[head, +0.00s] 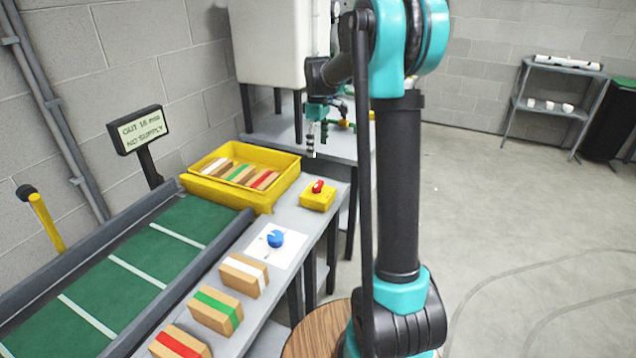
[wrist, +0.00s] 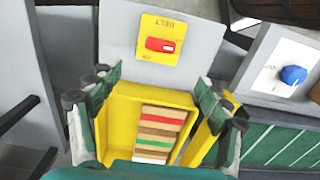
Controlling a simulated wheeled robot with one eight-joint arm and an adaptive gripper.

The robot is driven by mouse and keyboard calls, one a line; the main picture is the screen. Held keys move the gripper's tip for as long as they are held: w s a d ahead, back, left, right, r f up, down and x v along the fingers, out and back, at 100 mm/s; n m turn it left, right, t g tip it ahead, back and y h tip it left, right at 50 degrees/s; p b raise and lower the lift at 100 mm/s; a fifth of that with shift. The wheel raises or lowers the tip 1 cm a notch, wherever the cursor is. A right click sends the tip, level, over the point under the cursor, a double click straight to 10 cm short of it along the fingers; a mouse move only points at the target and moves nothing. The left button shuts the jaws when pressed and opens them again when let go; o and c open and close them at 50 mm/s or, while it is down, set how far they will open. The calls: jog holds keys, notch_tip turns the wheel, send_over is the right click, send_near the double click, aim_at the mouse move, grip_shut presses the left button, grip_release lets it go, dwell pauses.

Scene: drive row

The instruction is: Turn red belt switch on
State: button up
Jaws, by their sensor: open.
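The red belt switch (head: 318,187) sits on a yellow box (head: 317,202) on the grey bench, beside the yellow bin. In the wrist view the red switch (wrist: 160,45) lies crosswise on its yellow plate (wrist: 157,28), with upside-down lettering that reads BELT. A small marking near its other edge is too small to read. I cannot tell its on or off position. My gripper (head: 317,140) hangs above the bench behind the switch in the head view, apart from it. In the wrist view my gripper (wrist: 155,98) is open and empty, its fingers spread over the bin, with the switch beyond them.
The yellow bin (head: 228,195) holds several striped wooden blocks. A blue knob (head: 275,239) on a white plate and several striped blocks (head: 243,276) stand along the bench edge. The green conveyor (head: 130,270) runs at left, with a sign (head: 138,130) behind. Open floor lies right.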

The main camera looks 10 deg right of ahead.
aim_at(318, 183)
notch_tip(318, 183, down, 15)
jog(key=shift+r, duration=0.1)
dwell(0.3)
jog(key=c, duration=1.2)
jog(key=shift+o, duration=0.2)
